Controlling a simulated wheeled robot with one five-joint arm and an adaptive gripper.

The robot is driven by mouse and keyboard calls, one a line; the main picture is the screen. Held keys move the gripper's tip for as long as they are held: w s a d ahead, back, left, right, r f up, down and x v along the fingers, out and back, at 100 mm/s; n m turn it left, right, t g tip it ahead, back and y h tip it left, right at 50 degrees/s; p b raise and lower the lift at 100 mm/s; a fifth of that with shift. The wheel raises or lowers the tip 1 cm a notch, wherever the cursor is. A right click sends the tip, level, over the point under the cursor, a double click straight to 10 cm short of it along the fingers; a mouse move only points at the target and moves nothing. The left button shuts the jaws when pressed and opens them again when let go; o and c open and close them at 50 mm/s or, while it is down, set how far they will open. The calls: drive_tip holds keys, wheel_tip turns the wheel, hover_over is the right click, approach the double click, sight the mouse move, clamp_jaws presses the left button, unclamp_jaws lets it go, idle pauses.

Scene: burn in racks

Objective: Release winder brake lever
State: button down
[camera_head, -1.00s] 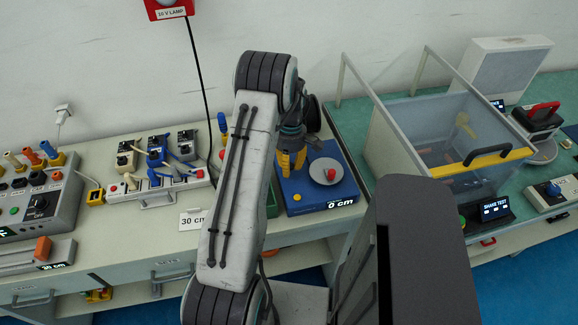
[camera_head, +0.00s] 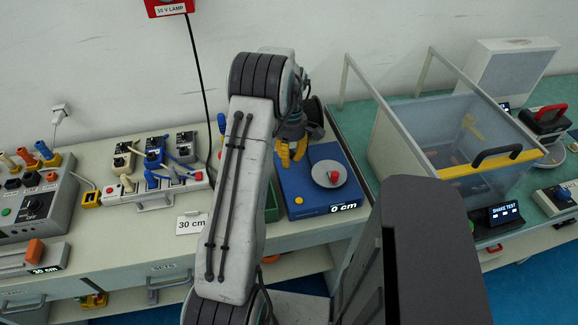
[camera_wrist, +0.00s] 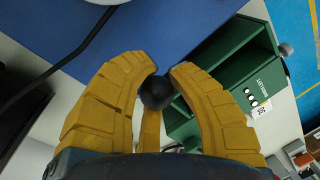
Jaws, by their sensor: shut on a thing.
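The winder has a blue base (camera_head: 316,195) with a "0 cm" display on its front edge. A grey disc (camera_head: 329,174) with a red knob sits on top. My gripper (camera_head: 292,160) is over the back left of the base, behind the disc. In the wrist view, my gripper (camera_wrist: 161,78) has its yellow fingers closed around a black ball knob (camera_wrist: 157,93), which looks like the brake lever's end. The lever's shaft is hidden behind the fingers. The blue base (camera_wrist: 160,25) also fills the upper wrist view.
A green box (camera_wrist: 222,70) stands beside the winder. A clear bin (camera_head: 420,135) with a yellow front edge stands at the right.

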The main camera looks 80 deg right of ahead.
drive_tip(key=shift+d+r, duration=0.75)
drive_tip(key=shift+r, duration=0.35)
drive_tip(key=c, duration=1.3)
unclamp_jaws()
drive_tip(key=shift+a, duration=0.1)
drive_tip(key=o, duration=0.4)
drive_tip(key=shift+f, duration=0.1)
drive_tip(key=shift+c, duration=0.2)
wheel_tip(320, 180, up, 12)
drive_tip(key=d, duration=0.1)
drive_tip(key=shift+d, duration=0.2)
